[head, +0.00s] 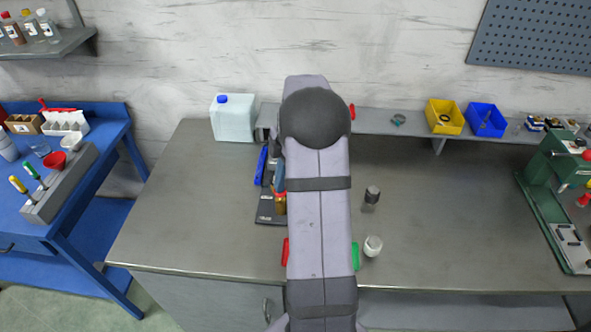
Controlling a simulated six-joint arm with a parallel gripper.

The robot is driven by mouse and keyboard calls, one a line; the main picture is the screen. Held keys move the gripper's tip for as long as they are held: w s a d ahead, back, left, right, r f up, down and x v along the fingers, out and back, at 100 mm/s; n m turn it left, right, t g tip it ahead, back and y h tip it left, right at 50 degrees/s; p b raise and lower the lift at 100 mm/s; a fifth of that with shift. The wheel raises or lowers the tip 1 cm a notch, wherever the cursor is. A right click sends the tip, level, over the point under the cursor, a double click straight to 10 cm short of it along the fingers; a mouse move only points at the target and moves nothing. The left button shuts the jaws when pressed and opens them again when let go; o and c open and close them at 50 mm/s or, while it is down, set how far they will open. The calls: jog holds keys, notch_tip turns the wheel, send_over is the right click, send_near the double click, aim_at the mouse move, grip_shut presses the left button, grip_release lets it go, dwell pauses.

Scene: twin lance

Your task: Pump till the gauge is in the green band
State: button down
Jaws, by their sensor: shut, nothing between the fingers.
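My arm reaches from the bottom edge up over the middle of the bench in the head view, and my gripper is hidden behind it. A dark device with a flat black base (266,216) stands just left of the arm, partly covered by it. An amber part with a red ring (280,203) shows at its side, and I cannot tell whether this device is the pump. No gauge face or green band is visible.
A grey workbench (190,215) has clear room on its left. A dark cylinder (372,195) and a white cup (373,246) stand right of my arm. A white jug (233,118) is at the back left, a green press (560,170) at the right edge.

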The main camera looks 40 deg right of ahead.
jog(key=shift+s+f+b, duration=0.1)
jog(key=shift+f+b, duration=0.5)
jog(key=shift+f, duration=0.5)
jog(key=shift+r, duration=0.15)
jog(key=shift+r+p, duration=1.8)
jog(key=shift+r, duration=0.45)
notch_tip(320, 180, up, 6)
jog(key=m+p, duration=0.2)
jog(key=m, duration=0.1)
jog(key=m+t+p, duration=0.1)
jog(key=m+p, duration=0.2)
jog(key=shift+f+h+p, duration=0.1)
jog(key=shift+h+p, duration=0.2)
jog(key=shift+f, duration=0.1)
